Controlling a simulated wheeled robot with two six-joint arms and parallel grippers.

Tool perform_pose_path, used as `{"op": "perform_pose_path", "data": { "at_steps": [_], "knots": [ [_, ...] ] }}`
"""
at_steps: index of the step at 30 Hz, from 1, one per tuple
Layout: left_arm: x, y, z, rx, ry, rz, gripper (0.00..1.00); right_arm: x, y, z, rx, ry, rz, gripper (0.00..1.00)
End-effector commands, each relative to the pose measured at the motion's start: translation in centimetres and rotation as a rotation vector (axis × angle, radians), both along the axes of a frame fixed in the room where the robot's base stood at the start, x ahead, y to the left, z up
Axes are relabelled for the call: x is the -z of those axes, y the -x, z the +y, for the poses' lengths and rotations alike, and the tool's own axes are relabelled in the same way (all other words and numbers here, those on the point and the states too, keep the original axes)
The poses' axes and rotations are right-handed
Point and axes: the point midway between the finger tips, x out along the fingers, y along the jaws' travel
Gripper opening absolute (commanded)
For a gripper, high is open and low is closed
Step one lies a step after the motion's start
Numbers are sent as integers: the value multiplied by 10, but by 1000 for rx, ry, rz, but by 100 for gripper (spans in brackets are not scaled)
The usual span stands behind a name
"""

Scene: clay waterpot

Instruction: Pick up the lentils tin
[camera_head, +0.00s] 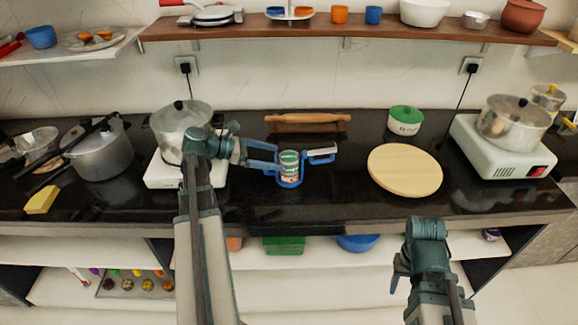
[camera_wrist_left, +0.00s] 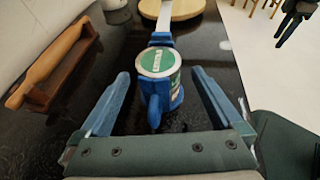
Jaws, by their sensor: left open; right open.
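The lentils tin (camera_head: 290,160), a small green-and-white can, stands upright on the black counter. A blue object (camera_head: 289,183) sits close against its lower part; I cannot tell its exact shape. My left gripper (camera_head: 277,158) is open, coming from the left with its blue fingertips close to the tin. In the left wrist view the round tin lid (camera_wrist_left: 158,62) lies ahead, between the fingertips (camera_wrist_left: 160,75) and slightly beyond them, with the blue object in front of it.
A blue-handled utensil (camera_head: 322,153) lies just right of the tin. A rolling pin on a stand (camera_head: 307,123) is behind it. A round wooden board (camera_head: 405,170) and a green-lidded pot (camera_head: 404,120) stand right. A cooker with a pot (camera_head: 182,130) stands left.

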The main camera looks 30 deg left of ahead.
Motion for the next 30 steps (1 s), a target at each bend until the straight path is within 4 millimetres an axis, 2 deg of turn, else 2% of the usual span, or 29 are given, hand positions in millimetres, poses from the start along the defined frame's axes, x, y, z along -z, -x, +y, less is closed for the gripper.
{"op": "perform_pose_path", "data": {
  "at_steps": [11,22,29,30],
  "knots": [
    [5,-8,-9,1,0,0,100,5,0,0,0,0,0,50],
    [23,-37,-39,2,0,0,100,22,0,0,0,0,0,50],
    [22,-40,-41,-1,0,0,100,22,0,0,0,0,0,50],
    [22,-40,-41,-1,0,0,96,22,0,0,0,0,0,50]
  ]
}}
